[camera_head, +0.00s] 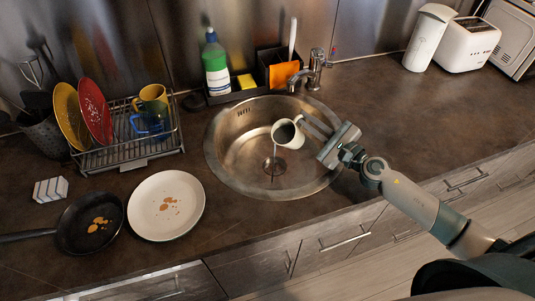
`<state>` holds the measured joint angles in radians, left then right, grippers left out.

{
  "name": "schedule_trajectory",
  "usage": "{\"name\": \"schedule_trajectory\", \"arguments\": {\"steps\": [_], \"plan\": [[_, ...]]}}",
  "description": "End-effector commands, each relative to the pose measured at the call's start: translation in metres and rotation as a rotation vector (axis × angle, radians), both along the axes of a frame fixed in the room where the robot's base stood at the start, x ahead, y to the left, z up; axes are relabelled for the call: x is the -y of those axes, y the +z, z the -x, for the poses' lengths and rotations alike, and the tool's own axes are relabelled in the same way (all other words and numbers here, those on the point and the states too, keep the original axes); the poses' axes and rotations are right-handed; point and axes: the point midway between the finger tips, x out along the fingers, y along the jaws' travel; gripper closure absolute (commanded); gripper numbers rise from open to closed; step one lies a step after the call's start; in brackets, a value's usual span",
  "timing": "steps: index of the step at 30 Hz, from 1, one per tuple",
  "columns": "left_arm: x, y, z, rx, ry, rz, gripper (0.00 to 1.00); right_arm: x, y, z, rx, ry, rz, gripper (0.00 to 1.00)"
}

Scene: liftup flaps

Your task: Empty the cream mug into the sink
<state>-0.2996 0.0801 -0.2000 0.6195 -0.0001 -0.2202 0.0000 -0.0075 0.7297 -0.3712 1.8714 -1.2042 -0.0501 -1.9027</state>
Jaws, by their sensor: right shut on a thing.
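The cream mug (287,134) is held tilted over the round metal sink (228,160), its dark opening facing left and down. A thin pale stream runs from its rim down to the drain area of the sink. My right gripper (308,128) comes in from the right and is shut on the mug at its right side. The exact contact of the fingers is too small to tell. My left gripper is not in view.
The tap (314,70) stands behind the sink, beside a dark caddy with a green-white bottle (216,68). A dish rack (128,150), white plate (166,206) and pan (88,226) are at left.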

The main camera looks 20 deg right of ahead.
Motion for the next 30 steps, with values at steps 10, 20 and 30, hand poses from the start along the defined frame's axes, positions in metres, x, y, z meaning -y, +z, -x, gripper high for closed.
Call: {"name": "schedule_trajectory", "arguments": {"steps": [10, 20, 30], "plan": [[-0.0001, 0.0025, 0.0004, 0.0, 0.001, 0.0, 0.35, -0.0036, 0.0019, 0.0013, 0.02, 0.0, 0.038, 1.0], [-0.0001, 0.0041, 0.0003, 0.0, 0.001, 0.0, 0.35, -0.0065, 0.0019, 0.0025, 0.036, 0.0, 0.074, 1.0], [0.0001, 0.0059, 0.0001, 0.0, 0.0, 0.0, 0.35, -0.0093, 0.0019, 0.0038, 0.053, 0.0, 0.111, 1.0]]}}
